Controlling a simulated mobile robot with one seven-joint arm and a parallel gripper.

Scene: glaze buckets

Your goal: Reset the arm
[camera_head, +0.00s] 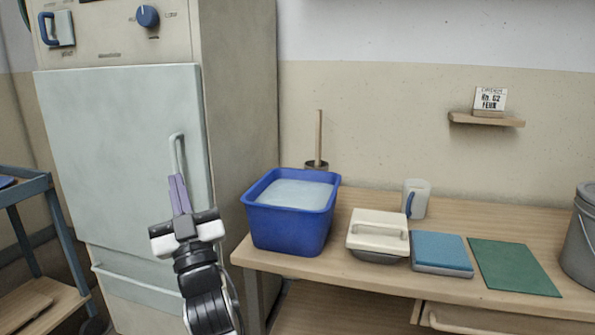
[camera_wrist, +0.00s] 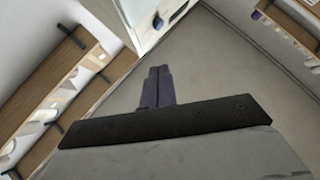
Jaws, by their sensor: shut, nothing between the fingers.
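My gripper (camera_head: 178,194) is raised in front of the large pale cabinet (camera_head: 120,140), to the left of the table. Its two purple fingers point up and lie together, with nothing between them. In the head view the fingertips overlap the lower part of the cabinet's door handle (camera_head: 178,150); I cannot tell whether they touch it. In the wrist view the shut fingers (camera_wrist: 158,86) show against a plain grey-beige surface.
The wooden table (camera_head: 450,278) holds a blue tub (camera_head: 290,232) of pale liquid, a white-handled box (camera_head: 378,232), a mug (camera_head: 418,199), a blue pad (camera_head: 440,251), a green mat (camera_head: 513,267) and a grey bucket (camera_head: 580,245). A blue-framed cart (camera_head: 35,185) stands at left.

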